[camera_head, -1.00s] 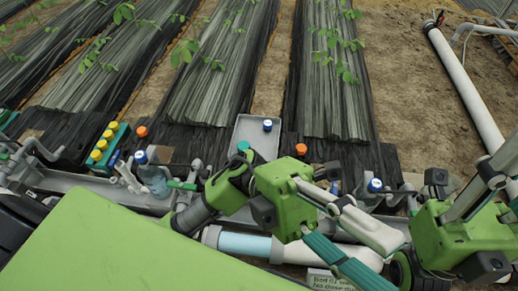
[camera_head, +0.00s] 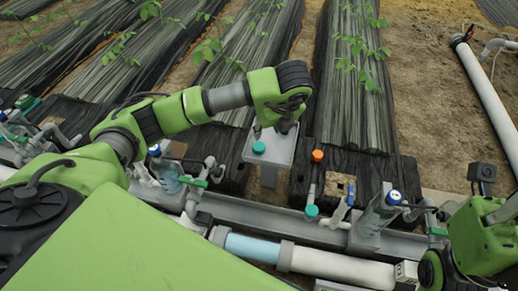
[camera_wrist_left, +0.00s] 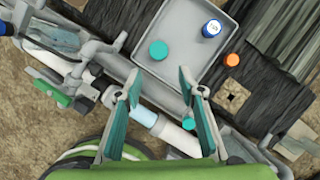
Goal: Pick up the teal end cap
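A round teal end cap (camera_head: 259,148) lies on the grey tray (camera_head: 270,157); in the left wrist view the cap (camera_wrist_left: 158,50) is on the tray's near part. My left gripper (camera_head: 284,126) is above the tray, just right of the cap in the head view, its fingers mostly hidden by the wrist. In the left wrist view my left gripper (camera_wrist_left: 157,78) is open and empty, with the cap beyond the gap between its fingertips. Another teal cap (camera_head: 311,211) is on a pipe end. My right gripper's body (camera_head: 480,235) is at the right edge, fingers cut off.
An orange cap (camera_head: 318,155) is on the black sheet right of the tray. A bottle with a blue cap (camera_head: 393,198) and a grey trough (camera_head: 280,213) are in front.

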